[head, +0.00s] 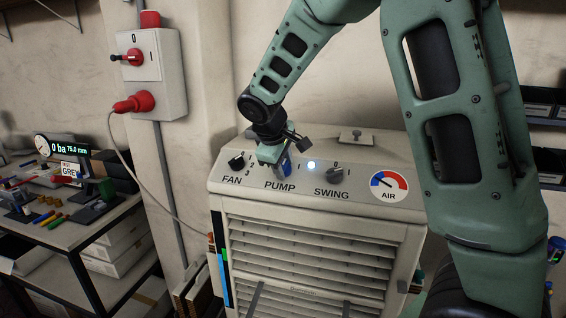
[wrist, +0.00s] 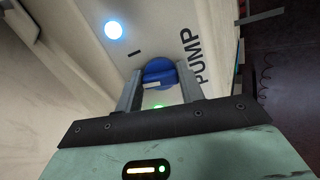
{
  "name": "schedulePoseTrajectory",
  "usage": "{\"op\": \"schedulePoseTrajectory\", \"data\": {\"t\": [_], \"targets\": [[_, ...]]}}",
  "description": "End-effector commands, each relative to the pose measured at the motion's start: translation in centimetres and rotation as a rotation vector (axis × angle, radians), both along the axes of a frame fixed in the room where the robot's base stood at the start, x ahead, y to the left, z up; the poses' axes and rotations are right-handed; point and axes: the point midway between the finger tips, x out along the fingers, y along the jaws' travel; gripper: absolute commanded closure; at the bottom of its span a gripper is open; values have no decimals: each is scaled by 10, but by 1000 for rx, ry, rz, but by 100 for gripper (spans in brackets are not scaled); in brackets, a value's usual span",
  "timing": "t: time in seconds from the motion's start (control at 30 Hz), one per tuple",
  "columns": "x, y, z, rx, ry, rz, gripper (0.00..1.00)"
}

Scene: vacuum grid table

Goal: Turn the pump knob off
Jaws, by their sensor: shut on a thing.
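The pump knob (wrist: 158,74) is blue and sits on the sloped top panel of the beige cooler, by the PUMP label (head: 280,186). In the wrist view the two grey fingers of my gripper (wrist: 160,92) are on either side of the knob and shut on it. In the head view my gripper (head: 278,165) comes down from above and covers most of the knob; a bit of blue (head: 286,168) shows beside it. A mark "I" is printed near the knob. A white-blue lamp (head: 311,164) is lit to its right and also shows in the wrist view (wrist: 113,29).
The black FAN knob (head: 237,161) is left of the pump knob; the dark SWING knob (head: 335,175) and the AIR dial (head: 389,185) are right. A wall switch box with a red plug (head: 133,103) and cable is at the upper left. A cluttered bench (head: 50,234) stands left.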

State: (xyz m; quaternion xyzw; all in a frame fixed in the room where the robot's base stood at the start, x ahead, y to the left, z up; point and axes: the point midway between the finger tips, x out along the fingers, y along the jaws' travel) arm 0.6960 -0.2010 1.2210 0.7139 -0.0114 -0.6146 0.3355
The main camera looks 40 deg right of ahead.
Motion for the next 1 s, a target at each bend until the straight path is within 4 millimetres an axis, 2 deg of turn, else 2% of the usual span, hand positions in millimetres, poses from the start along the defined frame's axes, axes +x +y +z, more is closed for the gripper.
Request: {"op": "schedulePoseTrajectory", "data": {"t": [0.4, 0.9, 0.93, 1.0], "targets": [[1, 0, 2, -50, 61, 143, 85], [1, 0, 1, -56, 68, 160, 85], [1, 0, 1, -56, 68, 160, 56], [1, 0, 1, -55, 68, 159, 40]]}}
